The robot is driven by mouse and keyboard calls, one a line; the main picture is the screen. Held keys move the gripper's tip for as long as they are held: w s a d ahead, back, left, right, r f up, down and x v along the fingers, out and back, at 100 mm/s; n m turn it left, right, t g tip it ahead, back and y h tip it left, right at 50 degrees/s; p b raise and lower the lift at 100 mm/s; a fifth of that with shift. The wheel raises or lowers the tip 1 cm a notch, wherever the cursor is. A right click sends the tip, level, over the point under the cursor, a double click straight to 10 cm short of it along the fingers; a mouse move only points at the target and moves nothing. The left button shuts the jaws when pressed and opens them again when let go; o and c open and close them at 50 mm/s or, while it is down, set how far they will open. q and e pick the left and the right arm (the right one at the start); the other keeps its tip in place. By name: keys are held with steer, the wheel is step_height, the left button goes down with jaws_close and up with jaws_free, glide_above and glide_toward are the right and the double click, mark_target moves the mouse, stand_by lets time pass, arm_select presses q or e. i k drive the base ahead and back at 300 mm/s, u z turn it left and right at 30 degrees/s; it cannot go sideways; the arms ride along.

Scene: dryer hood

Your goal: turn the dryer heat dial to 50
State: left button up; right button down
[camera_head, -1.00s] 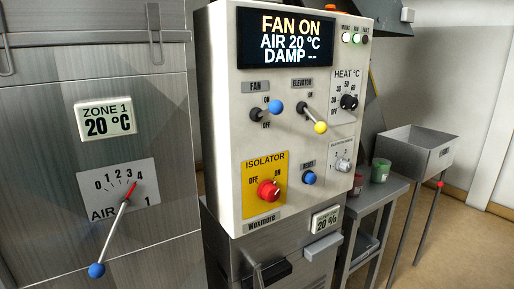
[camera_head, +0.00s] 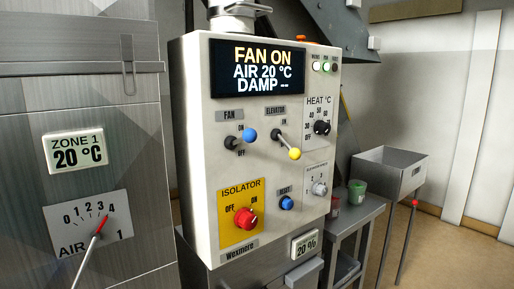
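The heat dial (camera_head: 321,128) is a black knob at the upper right of the white control panel (camera_head: 205,205), under the label HEAT °C. Its scale runs from OFF through 30, 40, 50 and 60. The knob is too small to tell which mark it points at. The display (camera_head: 257,68) reads FAN ON, AIR 20 °C, DAMP --. Neither of my grippers shows in the head view.
The panel also has a blue-tipped fan lever (camera_head: 249,135), a yellow-tipped elevator lever (camera_head: 294,153), a red isolator knob (camera_head: 246,218) and a blue reset button (camera_head: 287,202). A side table (camera_head: 352,217) with cups and a metal hopper (camera_head: 390,172) stand right.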

mark_target(320, 127)
steer(key=k, duration=0.35)
steer(key=z, duration=0.7)
steer(key=i, duration=0.85)
steer(key=u, duration=0.9)
